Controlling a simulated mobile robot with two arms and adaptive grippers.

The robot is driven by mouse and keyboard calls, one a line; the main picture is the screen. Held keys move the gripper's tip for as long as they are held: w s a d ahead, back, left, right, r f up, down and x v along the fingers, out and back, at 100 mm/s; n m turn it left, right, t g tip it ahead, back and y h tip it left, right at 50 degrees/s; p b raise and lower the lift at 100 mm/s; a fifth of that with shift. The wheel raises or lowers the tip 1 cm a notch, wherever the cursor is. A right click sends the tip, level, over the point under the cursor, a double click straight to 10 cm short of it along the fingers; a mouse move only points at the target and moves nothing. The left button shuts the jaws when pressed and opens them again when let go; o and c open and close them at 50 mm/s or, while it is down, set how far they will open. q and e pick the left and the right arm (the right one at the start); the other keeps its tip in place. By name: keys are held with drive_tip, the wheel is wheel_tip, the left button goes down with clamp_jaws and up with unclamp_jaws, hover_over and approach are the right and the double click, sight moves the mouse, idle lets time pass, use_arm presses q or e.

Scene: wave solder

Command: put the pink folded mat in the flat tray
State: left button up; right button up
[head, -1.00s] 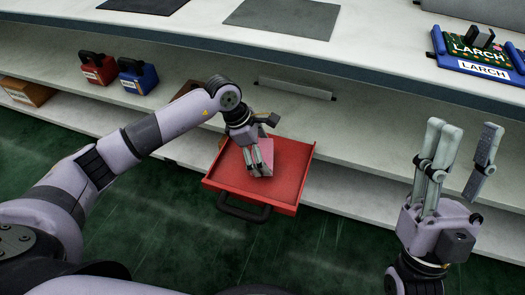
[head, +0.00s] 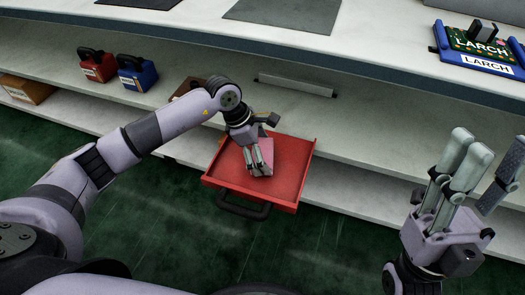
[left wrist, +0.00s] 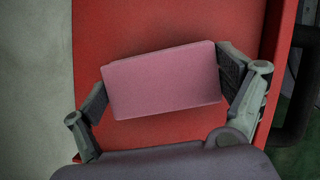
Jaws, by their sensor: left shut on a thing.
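The pink folded mat (head: 288,158) is a small flat block inside the open red drawer (head: 222,176). In the left wrist view the mat (left wrist: 163,80) lies between my left gripper's fingers over the red drawer floor (left wrist: 150,30). My left gripper (head: 260,168) is shut on the mat; I cannot tell whether the mat touches the floor. My right gripper (head: 482,180) is open and empty at the right, away from the mat. I cannot make out a separate flat tray for certain.
The drawer has a dark front handle (head: 243,211). A white worktop (head: 385,40) with a grey mat (head: 283,17) and a blue LARCH fixture (head: 480,62) is above. Red (head: 97,67) and blue (head: 137,76) boxes stand on the shelf. Green floor is clear in front.

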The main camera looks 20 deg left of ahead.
use_arm(q)
drive_tip(key=shift+f+b, duration=0.35)
drive_tip(key=shift+f, duration=0.15)
drive_tip(key=o, duration=0.9)
drive_tip(key=shift+c, duration=0.2)
drive_tip(key=v, duration=1.2)
